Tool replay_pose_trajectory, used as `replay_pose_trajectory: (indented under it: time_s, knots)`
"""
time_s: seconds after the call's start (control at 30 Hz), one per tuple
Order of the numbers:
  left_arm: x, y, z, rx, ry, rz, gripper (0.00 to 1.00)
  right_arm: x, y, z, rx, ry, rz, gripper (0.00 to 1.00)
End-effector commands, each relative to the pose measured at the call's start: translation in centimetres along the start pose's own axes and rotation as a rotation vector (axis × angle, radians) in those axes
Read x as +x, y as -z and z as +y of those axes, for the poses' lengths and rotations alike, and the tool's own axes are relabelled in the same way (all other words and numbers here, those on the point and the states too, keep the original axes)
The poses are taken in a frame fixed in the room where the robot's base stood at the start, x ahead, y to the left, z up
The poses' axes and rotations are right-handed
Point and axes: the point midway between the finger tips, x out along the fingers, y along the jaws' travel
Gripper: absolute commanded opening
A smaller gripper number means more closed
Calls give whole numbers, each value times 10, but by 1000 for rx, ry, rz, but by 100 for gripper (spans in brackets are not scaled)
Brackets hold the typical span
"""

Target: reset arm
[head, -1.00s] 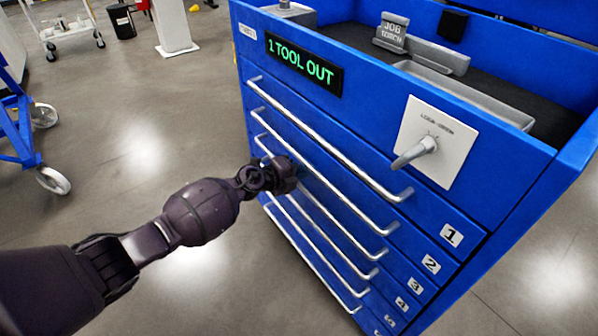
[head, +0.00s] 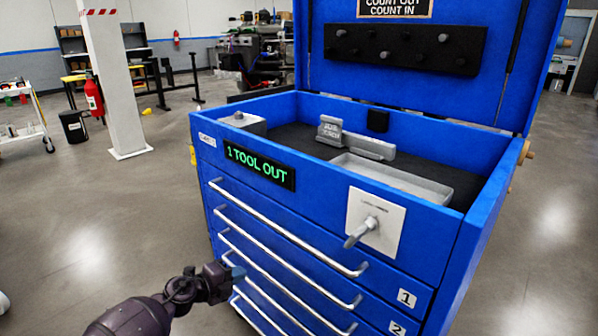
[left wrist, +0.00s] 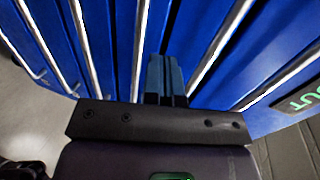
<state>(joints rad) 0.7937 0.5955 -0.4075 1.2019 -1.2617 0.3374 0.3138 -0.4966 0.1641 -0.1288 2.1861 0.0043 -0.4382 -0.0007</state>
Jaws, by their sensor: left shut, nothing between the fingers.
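My left arm comes in from the lower left of the head view. Its gripper (head: 236,274) is in front of the drawer handles of the blue tool chest (head: 330,262). In the left wrist view the gripper's two fingers (left wrist: 166,78) are together with nothing between them. They point at the blue drawer fronts, between two silver handle bars. I cannot tell whether they touch the chest. All the drawers in view look closed. My right gripper is not in view.
The chest's lid is raised, and its top holds a grey torch holder (head: 352,138) and a grey tray (head: 392,178). A lock handle (head: 361,232) sticks out of the front. The display (head: 260,167) reads "1 TOOL OUT". A white post (head: 113,85) stands on open floor at left.

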Motion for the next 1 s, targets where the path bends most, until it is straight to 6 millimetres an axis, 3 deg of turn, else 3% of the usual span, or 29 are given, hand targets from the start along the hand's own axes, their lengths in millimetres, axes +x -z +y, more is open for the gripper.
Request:
replay_pose_trajectory:
  time_s: [0.2,0.47,1.0]
  knots:
    - [-37,40,10,-195,90,-43,0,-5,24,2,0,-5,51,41]
    - [-101,87,31,-514,184,-156,0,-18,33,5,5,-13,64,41]
    - [-262,168,76,-1183,248,-483,0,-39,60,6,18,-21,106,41]
